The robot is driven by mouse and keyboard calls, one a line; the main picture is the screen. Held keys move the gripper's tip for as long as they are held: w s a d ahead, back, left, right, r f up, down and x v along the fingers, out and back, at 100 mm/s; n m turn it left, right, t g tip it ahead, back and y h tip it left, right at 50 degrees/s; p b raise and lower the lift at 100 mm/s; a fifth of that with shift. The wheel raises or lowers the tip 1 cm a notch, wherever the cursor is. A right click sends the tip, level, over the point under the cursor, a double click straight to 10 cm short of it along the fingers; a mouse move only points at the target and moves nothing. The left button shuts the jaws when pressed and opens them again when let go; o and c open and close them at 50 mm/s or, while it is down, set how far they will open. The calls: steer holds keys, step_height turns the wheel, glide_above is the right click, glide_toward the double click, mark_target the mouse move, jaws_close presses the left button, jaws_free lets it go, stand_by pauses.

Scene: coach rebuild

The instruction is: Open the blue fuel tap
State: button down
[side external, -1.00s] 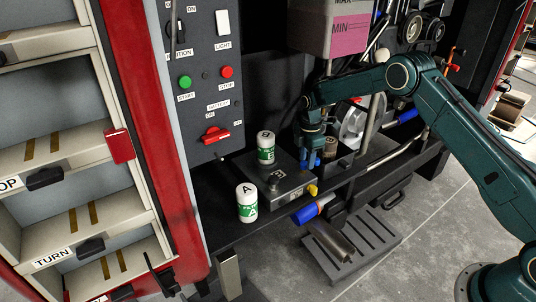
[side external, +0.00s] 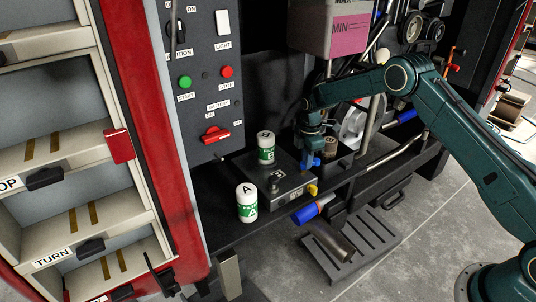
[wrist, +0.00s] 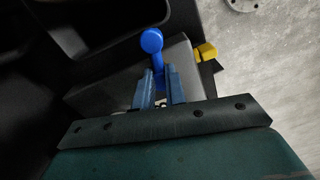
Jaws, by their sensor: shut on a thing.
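The blue fuel tap (wrist: 151,42) shows in the wrist view as a round-ended lever, pointing away from my gripper beside a grey box. Its near part lies between my two fingers. In the side view the tap (side external: 316,161) is a small blue spot at the right end of the grey tank box (side external: 290,196). My gripper (side external: 309,168) points down there and partly hides the tap. In the wrist view my gripper (wrist: 160,78) is shut on the tap.
A yellow fitting (side external: 312,190) and a blue-ended cylinder (side external: 312,209) are in front. A pink-and-grey container (side external: 345,30) hangs above.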

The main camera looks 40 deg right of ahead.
steer(key=m, duration=0.3)
steer(key=shift+s+m, duration=0.15)
steer(key=shift+m, duration=0.15)
steer(key=m, duration=0.4)
steer(key=shift+s+a+r+m, duration=0.1)
steer(key=shift+a+m, duration=0.05)
steer(key=shift+m, duration=0.15)
steer(key=m, duration=0.3)
steer(key=shift+a+m, duration=0.1)
steer(key=shift+m, duration=0.2)
steer(key=shift+s+a+m, duration=0.1)
steer(key=shift+a+m, duration=0.05)
steer(key=shift+m, duration=1.75)
steer(key=c, duration=1.4)
jaws_free()
steer(key=shift+c, duration=0.2)
